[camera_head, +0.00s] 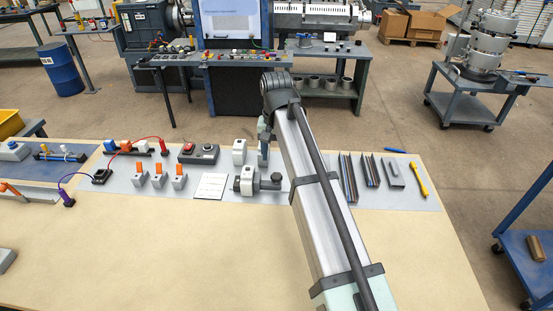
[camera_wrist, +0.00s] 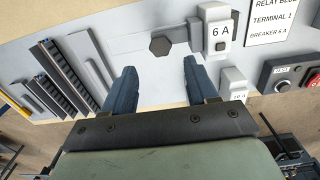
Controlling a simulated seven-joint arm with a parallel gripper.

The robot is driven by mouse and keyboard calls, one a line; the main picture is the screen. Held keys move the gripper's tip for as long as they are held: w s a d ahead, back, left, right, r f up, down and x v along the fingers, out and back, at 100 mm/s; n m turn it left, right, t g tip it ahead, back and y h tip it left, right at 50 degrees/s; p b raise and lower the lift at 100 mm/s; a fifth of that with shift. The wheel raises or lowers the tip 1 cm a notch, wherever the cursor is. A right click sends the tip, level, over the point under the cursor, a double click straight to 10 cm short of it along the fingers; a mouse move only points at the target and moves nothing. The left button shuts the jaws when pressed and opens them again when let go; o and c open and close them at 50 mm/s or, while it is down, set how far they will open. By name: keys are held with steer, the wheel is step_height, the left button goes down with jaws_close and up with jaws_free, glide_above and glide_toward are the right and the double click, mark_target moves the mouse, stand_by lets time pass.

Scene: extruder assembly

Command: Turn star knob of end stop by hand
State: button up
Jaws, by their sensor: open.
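The dark star knob (camera_wrist: 160,46) sits on a grey block on a short rail in the wrist view. It looks like a dark faceted disc. In the head view the knob (camera_head: 276,178) is right of the white breaker on the same rail. My gripper (camera_wrist: 160,66) is open and empty. Its two blue-grey fingers point towards the knob, one to each side in the picture, and the knob appears just beyond the fingertips. I see no contact. In the head view my gripper (camera_head: 263,152) hangs over the mat behind the knob, partly hidden by my arm.
A breaker marked 6 A (camera_wrist: 221,32) stands beside the knob on the rail. Another breaker (camera_wrist: 234,82) stands close to the right finger. Dark slotted ducts (camera_wrist: 68,77) lie at left in the wrist view. The bench front (camera_head: 190,255) is bare.

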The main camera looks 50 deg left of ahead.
mark_target(276, 177)
steer(key=shift+f, duration=3.9)
steer(key=shift+c, duration=0.2)
steer(key=c, duration=0.8)
